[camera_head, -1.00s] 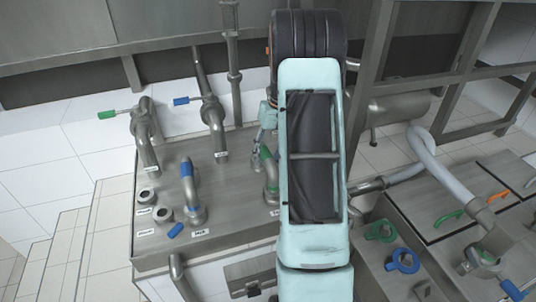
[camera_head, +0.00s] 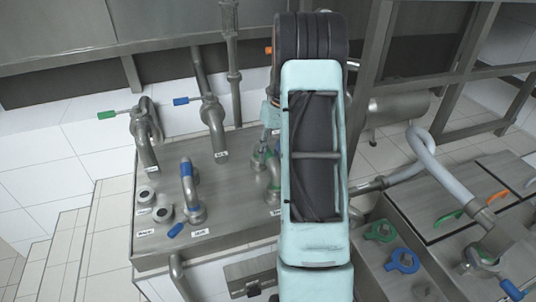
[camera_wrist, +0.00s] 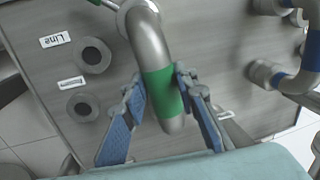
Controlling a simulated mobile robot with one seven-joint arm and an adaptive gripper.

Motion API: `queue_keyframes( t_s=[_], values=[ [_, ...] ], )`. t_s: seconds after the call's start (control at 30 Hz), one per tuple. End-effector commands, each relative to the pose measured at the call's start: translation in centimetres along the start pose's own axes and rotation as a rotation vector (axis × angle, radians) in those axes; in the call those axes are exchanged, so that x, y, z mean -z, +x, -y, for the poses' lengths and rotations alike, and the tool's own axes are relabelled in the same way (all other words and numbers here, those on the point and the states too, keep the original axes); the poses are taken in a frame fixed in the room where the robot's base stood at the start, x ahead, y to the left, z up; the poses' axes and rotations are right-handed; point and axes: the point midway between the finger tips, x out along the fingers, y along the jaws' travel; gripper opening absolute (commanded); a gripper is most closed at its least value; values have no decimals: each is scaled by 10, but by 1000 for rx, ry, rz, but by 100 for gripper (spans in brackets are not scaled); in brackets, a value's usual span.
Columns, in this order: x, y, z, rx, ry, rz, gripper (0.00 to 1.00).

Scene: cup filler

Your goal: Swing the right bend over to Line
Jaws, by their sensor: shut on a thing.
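The right bend is a grey metal pipe with a green band. In the wrist view, the bend (camera_wrist: 150,45) arches down the middle, its lower end between my fingers. My gripper (camera_wrist: 160,85) is shut on the bend at the green band, one blue-padded finger on each side. In the head view, the bend (camera_head: 273,180) stands at the right of the metal panel, partly hidden by my arm and gripper (camera_head: 262,155). The Line label (camera_wrist: 55,40) lies beside a round open port (camera_wrist: 95,53) left of the bend. What lies under the bend's end is hidden.
A second port (camera_wrist: 80,105) with a small label sits below the Line port. A blue-banded bend (camera_head: 188,185) stands to the left in the head view. Upright pipes with green and blue handles rise behind. A lower metal unit (camera_head: 375,225) stands at the right.

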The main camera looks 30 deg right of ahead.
Motion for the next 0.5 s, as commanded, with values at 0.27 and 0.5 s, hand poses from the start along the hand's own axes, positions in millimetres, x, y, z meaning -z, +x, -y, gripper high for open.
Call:
queue_keyframes(
  t_s=[0.27,0.5],
  values=[
    [3,-5,-20,0,-197,39,0],
    [9,-9,-36,0,-381,75,0]
  ],
)
